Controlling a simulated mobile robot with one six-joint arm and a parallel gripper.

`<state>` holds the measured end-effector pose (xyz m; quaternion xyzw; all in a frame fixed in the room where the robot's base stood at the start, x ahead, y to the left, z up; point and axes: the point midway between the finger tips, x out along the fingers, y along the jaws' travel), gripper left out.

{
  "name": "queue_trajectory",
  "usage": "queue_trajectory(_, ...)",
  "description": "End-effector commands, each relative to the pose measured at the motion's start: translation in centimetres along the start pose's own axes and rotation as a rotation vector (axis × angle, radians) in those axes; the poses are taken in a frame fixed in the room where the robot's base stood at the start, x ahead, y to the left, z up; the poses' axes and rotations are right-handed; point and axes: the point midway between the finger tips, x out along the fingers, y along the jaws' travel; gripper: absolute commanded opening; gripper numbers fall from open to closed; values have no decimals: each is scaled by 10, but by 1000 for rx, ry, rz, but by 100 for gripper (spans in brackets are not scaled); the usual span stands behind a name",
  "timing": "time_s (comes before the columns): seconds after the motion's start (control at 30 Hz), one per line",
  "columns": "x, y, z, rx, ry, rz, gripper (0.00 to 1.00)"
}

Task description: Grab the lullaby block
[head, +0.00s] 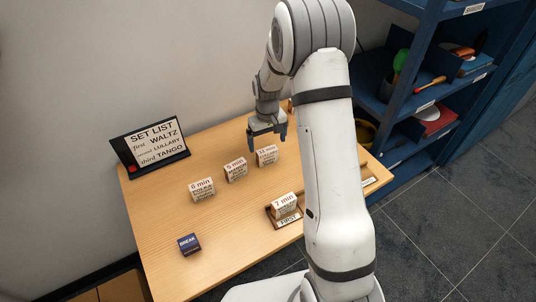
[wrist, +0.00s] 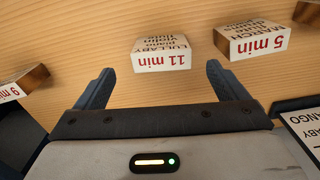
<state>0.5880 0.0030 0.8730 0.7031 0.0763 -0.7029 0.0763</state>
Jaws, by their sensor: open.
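The lullaby block (wrist: 160,54), a wooden block with a white face marked "11 min" and "LULLABY", sits on the table. In the wrist view it appears upside down, centred just ahead of the gap between my fingertips. It also shows in the head view (head: 267,157), just below my gripper (head: 267,139). My gripper is open and empty, pointing down, with its two dark fingers spread; in the wrist view the fingertips (wrist: 159,70) lie to either side of the block's near edge. I see no contact.
The "5 min" march block (wrist: 255,42) stands close beside it, and a "9 min" block (wrist: 22,84) lies further left in the wrist view. A "6 min" block (head: 202,189), a "7 min" block (head: 285,204) on a FIRST tray, a BREAK box (head: 189,244) and a set-list sign (head: 151,147) share the table.

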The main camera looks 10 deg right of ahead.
Motion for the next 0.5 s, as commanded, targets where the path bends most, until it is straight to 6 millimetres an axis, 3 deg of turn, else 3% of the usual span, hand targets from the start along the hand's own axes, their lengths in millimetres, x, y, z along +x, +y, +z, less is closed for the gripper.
queue_trajectory(0.5,63,-2,1,1,-3,0,93)
